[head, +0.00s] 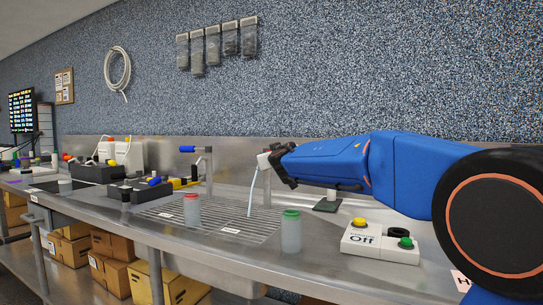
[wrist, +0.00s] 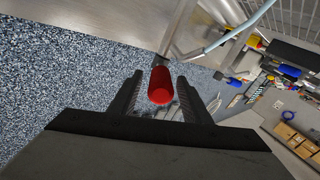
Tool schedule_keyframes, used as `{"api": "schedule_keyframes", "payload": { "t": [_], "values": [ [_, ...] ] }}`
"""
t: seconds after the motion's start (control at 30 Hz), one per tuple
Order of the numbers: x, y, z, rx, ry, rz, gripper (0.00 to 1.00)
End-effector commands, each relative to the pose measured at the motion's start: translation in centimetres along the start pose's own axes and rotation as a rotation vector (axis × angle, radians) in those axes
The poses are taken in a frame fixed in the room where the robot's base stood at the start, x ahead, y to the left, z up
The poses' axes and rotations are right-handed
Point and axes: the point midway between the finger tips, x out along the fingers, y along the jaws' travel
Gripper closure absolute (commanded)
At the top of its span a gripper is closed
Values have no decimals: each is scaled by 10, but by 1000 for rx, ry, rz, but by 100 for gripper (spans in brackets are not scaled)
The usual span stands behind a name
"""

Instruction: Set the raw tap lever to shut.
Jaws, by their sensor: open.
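A red lever handle (wrist: 160,86), seen almost end-on, shows between the two dark fingers of my gripper (wrist: 159,76) in the wrist view. The fingers are open, with a gap visible on each side of the red handle. A grey metal post or pipe (wrist: 178,32) rises behind it. In the head view my gripper (head: 275,165) is above the grated part of the bench, and the red handle cannot be made out there. A second tap with a blue lever (head: 187,149) stands to the left. No tap label is readable, so I cannot tell which is raw.
A red-capped bottle (head: 192,210) and a green-capped bottle (head: 291,231) stand near the bench front. A switch box (head: 378,244) marked Off is at right. The drain grating (head: 225,222) is mostly clear.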

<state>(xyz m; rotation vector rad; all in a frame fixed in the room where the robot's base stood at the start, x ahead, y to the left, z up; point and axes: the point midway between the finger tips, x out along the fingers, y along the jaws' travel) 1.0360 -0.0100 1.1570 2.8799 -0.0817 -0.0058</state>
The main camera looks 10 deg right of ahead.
Motion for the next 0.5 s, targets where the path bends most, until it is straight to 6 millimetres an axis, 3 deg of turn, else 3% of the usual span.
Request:
{"api": "schedule_keyframes", "payload": {
  "t": [0.3,0.5],
  "values": [
    [-2,0,2,-1,-3,0,57],
    [-21,0,1,0,-2,-1,57]
  ]
}}
